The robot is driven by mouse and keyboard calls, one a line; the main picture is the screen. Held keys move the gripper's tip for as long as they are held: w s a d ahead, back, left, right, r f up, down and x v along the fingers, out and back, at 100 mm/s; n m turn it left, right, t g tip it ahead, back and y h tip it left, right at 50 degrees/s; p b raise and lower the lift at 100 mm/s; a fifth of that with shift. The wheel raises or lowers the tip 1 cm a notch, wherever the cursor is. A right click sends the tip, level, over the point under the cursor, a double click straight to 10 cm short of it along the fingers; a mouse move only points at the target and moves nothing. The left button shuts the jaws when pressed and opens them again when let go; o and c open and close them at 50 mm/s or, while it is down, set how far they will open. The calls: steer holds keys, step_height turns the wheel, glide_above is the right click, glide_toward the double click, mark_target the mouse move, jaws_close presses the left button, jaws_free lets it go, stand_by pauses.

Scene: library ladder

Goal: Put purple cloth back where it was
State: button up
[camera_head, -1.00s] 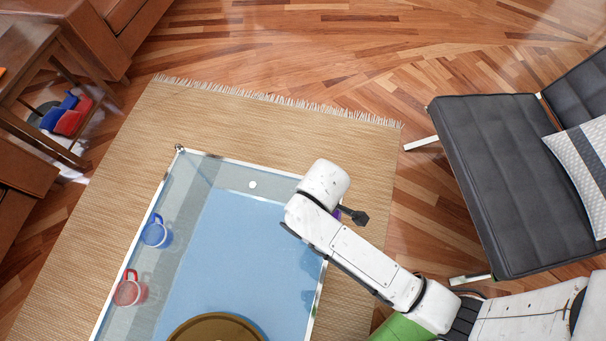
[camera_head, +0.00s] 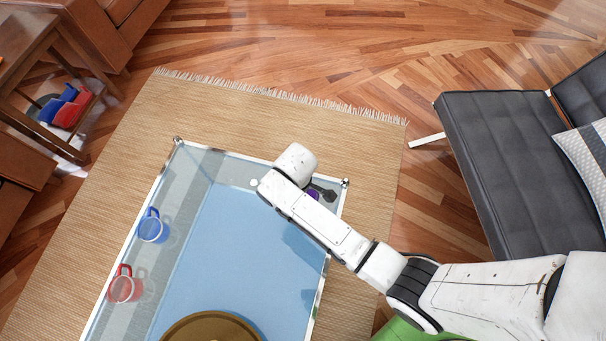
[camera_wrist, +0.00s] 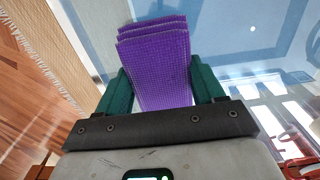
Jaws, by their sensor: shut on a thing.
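The purple cloth (camera_wrist: 160,60) is folded in layers and sits between the two green fingers of my gripper (camera_wrist: 163,85) in the wrist view. My gripper is shut on it. In the head view only a small purple bit of the cloth (camera_head: 314,194) shows beside my wrist, over the far right part of the glass table (camera_head: 200,262). My arm hides most of the cloth and the fingers there. I cannot tell whether the cloth touches the glass.
A blue mug (camera_head: 153,226) and a red mug (camera_head: 125,285) stand along the table's left side. A round brown thing (camera_head: 212,330) is at the near edge. A black chair (camera_head: 500,150) stands to the right.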

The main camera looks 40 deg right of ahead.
steer(key=shift+f, duration=0.25)
steer(key=o, duration=0.9)
steer(key=shift+o, duration=0.2)
step_height(320, 180, up, 12)
steer(key=r+p, duration=0.1)
steer(key=p, duration=0.2)
steer(key=s+d+r+m, duration=0.2)
steer(key=s+d+m, duration=0.1)
steer(key=s, duration=0.5)
steer(key=s+d+r+m+t, duration=0.1)
steer(key=s+d+m, duration=0.3)
steer(key=s, duration=0.4)
steer(key=shift+s+d+r+m, duration=0.15)
steer(key=shift+d+r+m, duration=0.2)
steer(key=shift+r, duration=0.3)
